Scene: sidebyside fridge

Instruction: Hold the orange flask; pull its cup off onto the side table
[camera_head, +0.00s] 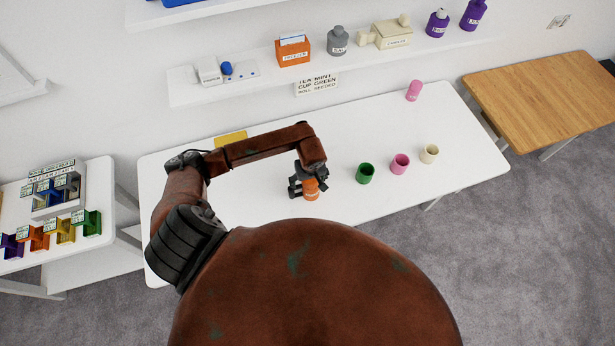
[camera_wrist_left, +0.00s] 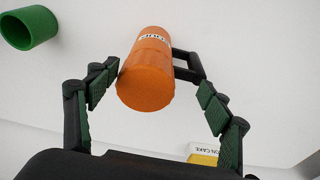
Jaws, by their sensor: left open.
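The orange flask (camera_head: 311,189) stands on the long white table, partly hidden by my left gripper (camera_head: 308,186). In the left wrist view the flask (camera_wrist_left: 147,80) has a white label and a seam around its body. It lies between the two open fingers of my left gripper (camera_wrist_left: 157,82), closer to the left-hand finger. A dark bracket shape (camera_wrist_left: 187,62) is beside the flask; I cannot tell whether it is a handle. A wooden table (camera_head: 545,95), possibly the side table, stands at the right. My right gripper is not in view.
A green cup (camera_head: 365,173), a pink cup (camera_head: 400,163) and a cream cup (camera_head: 429,154) stand right of the flask. A pink bottle (camera_head: 413,90) is farther back. The wooden table top is bare. A shelf (camera_head: 190,88) with containers is behind.

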